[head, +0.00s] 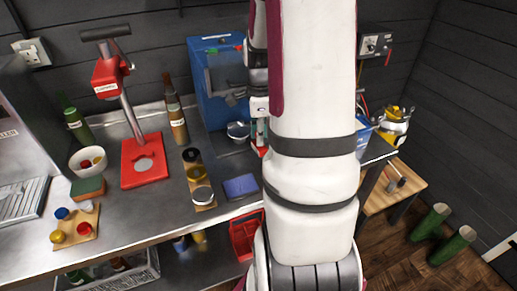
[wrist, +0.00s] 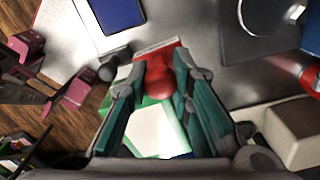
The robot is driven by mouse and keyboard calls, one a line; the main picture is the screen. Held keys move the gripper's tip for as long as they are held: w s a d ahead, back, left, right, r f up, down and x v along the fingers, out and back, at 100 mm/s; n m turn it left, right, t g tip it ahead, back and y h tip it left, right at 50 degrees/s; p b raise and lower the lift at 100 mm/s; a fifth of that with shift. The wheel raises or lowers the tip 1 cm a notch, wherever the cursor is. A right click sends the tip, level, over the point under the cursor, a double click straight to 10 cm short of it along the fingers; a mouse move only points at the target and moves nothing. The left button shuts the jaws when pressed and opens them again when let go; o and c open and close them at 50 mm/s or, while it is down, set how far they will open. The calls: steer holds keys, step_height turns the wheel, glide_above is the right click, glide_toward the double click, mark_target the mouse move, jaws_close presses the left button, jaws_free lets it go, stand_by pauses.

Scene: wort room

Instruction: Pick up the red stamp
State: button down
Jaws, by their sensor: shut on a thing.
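The red stamp (wrist: 156,78) has a rounded red handle and shows between my fingertips in the wrist view. My gripper (wrist: 157,84) is shut on it, with a teal-padded finger on each side. In the head view my gripper (head: 261,131) is beside the right end of the steel counter, partly hidden by my white arm. A little red shows just below it there, too small to make out clearly. The stamp's underside is hidden.
A blue pad (head: 241,187) lies on the counter (head: 225,215), left of my gripper. A blue machine (head: 215,90) stands behind, with a metal pot (head: 238,131) at its front. A wooden strip of round pieces (head: 203,196) lies farther left. A red crate (head: 243,240) sits below the counter.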

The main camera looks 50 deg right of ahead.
step_height(320, 180, up, 10)
steer(key=shift+f+b, duration=0.25)
steer(key=shift+b, duration=0.1)
